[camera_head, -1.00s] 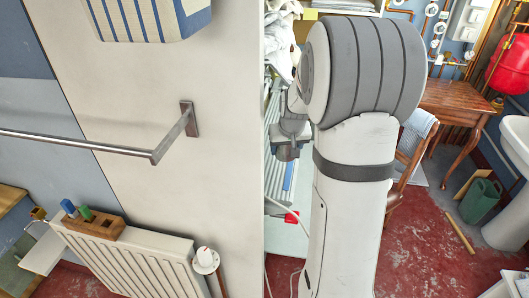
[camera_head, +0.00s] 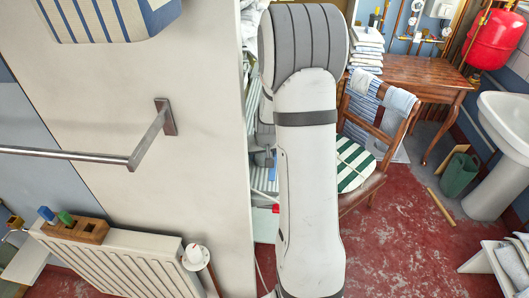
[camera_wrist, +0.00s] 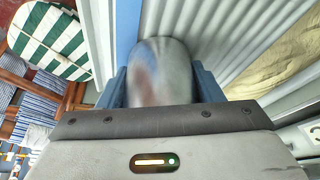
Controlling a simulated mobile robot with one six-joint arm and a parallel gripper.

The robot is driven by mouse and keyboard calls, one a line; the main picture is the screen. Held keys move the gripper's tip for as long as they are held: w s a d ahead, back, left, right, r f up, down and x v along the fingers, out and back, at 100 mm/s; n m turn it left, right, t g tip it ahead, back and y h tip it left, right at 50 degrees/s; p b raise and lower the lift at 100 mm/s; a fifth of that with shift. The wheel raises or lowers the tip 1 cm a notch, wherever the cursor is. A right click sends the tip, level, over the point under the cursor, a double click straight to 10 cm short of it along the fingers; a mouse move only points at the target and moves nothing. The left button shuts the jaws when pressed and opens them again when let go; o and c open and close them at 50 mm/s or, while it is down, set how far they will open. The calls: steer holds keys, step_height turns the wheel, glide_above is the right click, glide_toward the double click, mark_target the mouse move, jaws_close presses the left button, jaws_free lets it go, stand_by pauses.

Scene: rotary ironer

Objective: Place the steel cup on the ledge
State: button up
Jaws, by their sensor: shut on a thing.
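In the wrist view a shiny, blurred steel cup (camera_wrist: 160,75) sits between the two blue fingers of my gripper (camera_wrist: 160,88), which is shut on it. Ribbed pale metal surfaces lie behind and beside the cup; I cannot tell whether it touches them. In the head view my gripper (camera_head: 264,158) is small and mostly hidden behind my own arm, and the cup does not show there. I cannot clearly pick out which surface is the ledge.
A wall with a steel rail (camera_head: 80,155) and a radiator (camera_head: 120,262) stands at the left. A chair with a green-striped seat (camera_head: 355,165), a wooden table (camera_head: 425,75) and a white sink (camera_head: 502,120) are at the right. Red floor (camera_head: 400,240) is open between them.

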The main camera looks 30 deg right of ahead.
steer(key=shift+s, duration=0.1)
steer(key=shift+f, duration=0.2)
steer(key=o, duration=1.1)
steer(key=shift+r, duration=0.1)
